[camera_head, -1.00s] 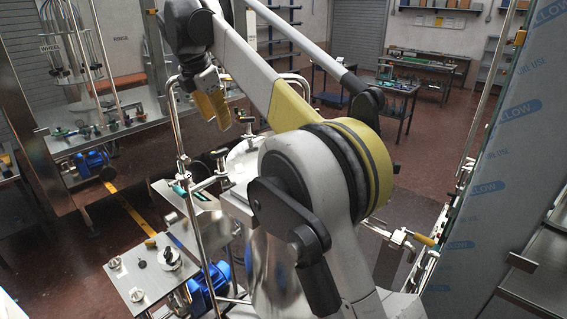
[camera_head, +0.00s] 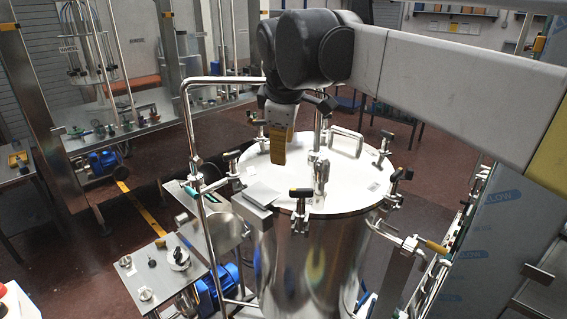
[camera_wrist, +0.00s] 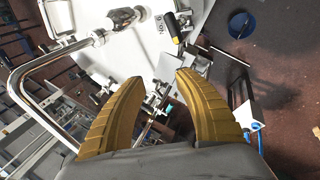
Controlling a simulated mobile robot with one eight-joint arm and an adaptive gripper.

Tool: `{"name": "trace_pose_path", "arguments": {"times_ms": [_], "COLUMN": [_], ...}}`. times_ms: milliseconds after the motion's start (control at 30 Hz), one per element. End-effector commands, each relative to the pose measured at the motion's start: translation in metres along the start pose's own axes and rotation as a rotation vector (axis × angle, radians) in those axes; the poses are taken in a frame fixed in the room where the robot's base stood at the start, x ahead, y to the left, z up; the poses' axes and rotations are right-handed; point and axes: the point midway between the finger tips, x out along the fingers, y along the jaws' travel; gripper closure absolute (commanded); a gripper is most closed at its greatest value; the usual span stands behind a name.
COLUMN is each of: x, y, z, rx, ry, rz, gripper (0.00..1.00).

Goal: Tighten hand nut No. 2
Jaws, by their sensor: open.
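The steel tank (camera_head: 308,250) has a round white lid (camera_head: 345,180) with several black-topped hand nuts on clamps around its rim. One hand nut (camera_head: 300,193) is at the front, another (camera_head: 230,154) at the left and another (camera_head: 401,173) at the right. I cannot tell which is No. 2. My gripper (camera_head: 279,162) points down above the lid, its yellow fingers apart. In the wrist view my gripper (camera_wrist: 161,78) is open and empty, with the lid's rim and a clamp (camera_wrist: 154,98) beyond the fingers. A black-handled hand nut (camera_wrist: 173,28) is above them.
A bent steel pipe (camera_head: 188,115) rises at the tank's left, and fittings (camera_head: 320,165) stand on the lid. A small steel table (camera_head: 155,270) is at lower left. A film-wrapped panel (camera_head: 480,240) stands at right.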

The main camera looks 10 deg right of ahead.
Motion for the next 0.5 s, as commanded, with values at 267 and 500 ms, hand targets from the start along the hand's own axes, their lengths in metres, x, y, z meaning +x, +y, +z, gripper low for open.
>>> {"name": "trace_pose_path", "arguments": {"times_ms": [267,500], "x": [0.005,0.007], "y": [-0.034,-0.042], "z": [0.031,0.039], "rx": [0.186,0.236], "ry": [0.026,0.034], "rz": [0.013,0.017], "gripper": [0.61,0.61]}}
